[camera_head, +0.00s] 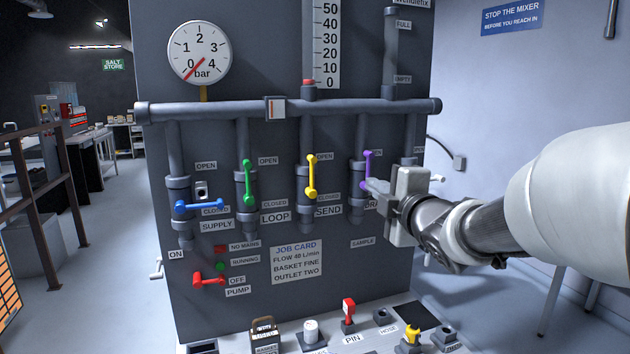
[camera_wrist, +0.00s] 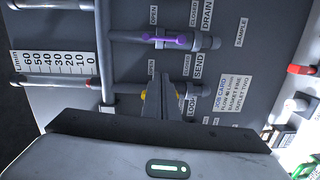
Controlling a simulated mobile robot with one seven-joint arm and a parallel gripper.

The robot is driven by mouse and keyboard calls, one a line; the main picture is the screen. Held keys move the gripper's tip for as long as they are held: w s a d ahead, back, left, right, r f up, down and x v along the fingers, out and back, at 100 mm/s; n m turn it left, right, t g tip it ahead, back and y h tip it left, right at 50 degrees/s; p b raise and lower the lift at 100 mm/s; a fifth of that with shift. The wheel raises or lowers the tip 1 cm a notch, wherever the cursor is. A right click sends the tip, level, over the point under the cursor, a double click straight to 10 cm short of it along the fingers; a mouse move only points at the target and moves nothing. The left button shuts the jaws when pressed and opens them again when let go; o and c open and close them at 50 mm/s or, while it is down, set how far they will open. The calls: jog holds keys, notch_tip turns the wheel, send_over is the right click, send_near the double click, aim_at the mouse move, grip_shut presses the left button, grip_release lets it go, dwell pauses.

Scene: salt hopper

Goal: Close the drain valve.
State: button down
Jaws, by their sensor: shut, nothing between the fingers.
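The drain valve's purple handle (camera_head: 367,165) stands upright along its pipe, its upper end by the OPEN label. In the wrist view the purple handle (camera_wrist: 166,39) also lies along its pipe, beside the DRAIN label (camera_wrist: 207,14). My gripper (camera_head: 371,186) is shut and empty, with its fingertips by the handle's lower end in the head view. In the wrist view my gripper's fingers (camera_wrist: 165,80) end short of the handle, so a gap shows there; I cannot tell the depth. My gripper hides most of the drain label in the head view.
Left of the drain valve, the yellow send handle (camera_head: 311,176) and green loop handle (camera_head: 248,182) stand upright. The blue supply handle (camera_head: 200,205) is horizontal. My fingers partly cover the yellow handle in the wrist view. A ledge (camera_head: 375,340) with small items juts out below.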

aim_at(366, 171)
jog(key=shift+w+a+f+n+y, duration=0.1)
jog(key=shift+w+n+y, duration=0.3)
jog(key=shift+w+n, duration=0.35)
jog(key=shift+s, duration=0.1)
jog(key=w, duration=0.4)
jog(key=w+p, duration=0.1)
jog(key=w, duration=0.2)
jog(key=w+d, duration=0.1)
jog(key=w, duration=0.3)
jog(key=shift+w+p, duration=0.35)
